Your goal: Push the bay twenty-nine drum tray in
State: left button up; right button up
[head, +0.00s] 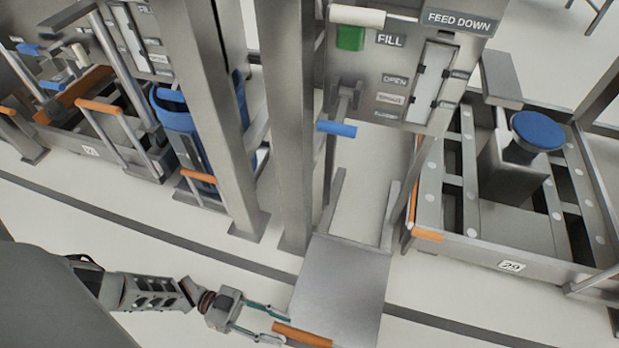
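A flat grey tray (345,280) with an orange handle (302,335) at its front edge sticks out from between the metal posts into the aisle. A plate reading 29 (512,266) is on the front of the low frame to its right. My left gripper (284,325) is at the left end of the orange handle. Its two fingers are spread apart, one on the far side and one on the near side of that end. I cannot tell whether they touch it. My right gripper is not in view.
The frame at right (470,247) carries a blue-topped post (537,130). A panel (400,70) with a blue-handled lever (336,129) stands behind the tray. A blue bin (180,115) stands in the bay at left. The pale floor in front is clear.

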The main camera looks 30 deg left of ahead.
aim_at(299, 334)
pick_arm(q)
jog(key=x, duration=0.6)
jog(key=shift+w+a+p, duration=0.1)
jog(key=shift+p, duration=0.3)
jog(key=shift+x, duration=0.9)
grip_shut()
